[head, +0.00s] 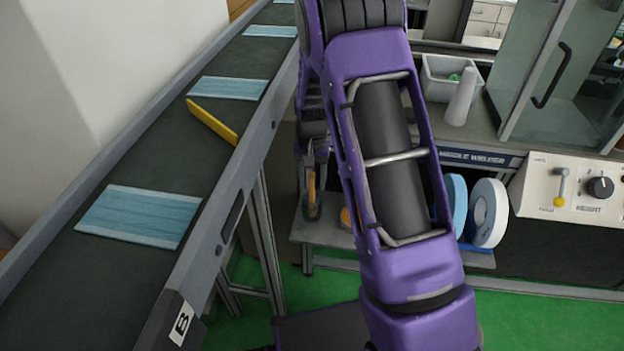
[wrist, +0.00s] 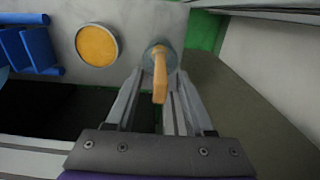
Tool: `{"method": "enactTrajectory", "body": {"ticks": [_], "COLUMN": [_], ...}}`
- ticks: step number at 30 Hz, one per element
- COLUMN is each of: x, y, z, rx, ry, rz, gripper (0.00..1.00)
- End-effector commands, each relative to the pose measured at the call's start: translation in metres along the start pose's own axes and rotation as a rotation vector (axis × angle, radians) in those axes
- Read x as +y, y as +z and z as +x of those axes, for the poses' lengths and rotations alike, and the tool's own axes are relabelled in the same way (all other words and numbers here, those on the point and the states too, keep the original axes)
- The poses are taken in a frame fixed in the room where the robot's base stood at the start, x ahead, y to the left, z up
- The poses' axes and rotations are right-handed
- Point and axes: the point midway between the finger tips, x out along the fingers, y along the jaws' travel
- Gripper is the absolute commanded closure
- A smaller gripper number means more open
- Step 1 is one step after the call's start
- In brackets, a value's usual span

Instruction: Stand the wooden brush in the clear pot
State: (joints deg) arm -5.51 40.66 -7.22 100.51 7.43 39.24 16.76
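The wooden brush (head: 311,189) stands in the clear pot (head: 313,212) on a low grey shelf, just below my gripper (head: 313,150). In the wrist view the brush handle (wrist: 160,72) points toward the camera, leaning a little, with the round pot (wrist: 171,58) around its far end. My gripper (wrist: 157,80) is open, with a finger on each side of the handle and visible gaps between. The lower end of the brush is hard to make out inside the pot.
A round orange-topped container (wrist: 98,45) is beside the pot on the shelf. A blue rack (wrist: 28,48) and a white roll (head: 488,213) are farther along. The conveyor (head: 60,270) with blue masks and a yellow bar (head: 212,122) runs along the left.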

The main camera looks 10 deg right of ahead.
Motion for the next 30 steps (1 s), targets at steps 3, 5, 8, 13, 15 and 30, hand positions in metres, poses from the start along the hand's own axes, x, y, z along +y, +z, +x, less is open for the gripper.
{"method": "enactTrajectory", "body": {"ticks": [3,5,8,13,15,30], "x": [0.0,0.0,0.0,0.0,-0.001,0.0], "y": [0.0,0.0,0.0,-0.001,-0.001,-0.001], "z": [0.0,0.0,-0.001,-0.018,-0.033,-0.148], "rx": [0.0,0.0,0.0,0.002,0.003,0.004], "ry": [0.0,0.0,0.0,-0.001,-0.002,-0.001], "rz": [0.0,0.0,0.0,-0.001,-0.001,0.0], "gripper": [0.47,0.47,0.47,0.47,0.47,0.47]}}
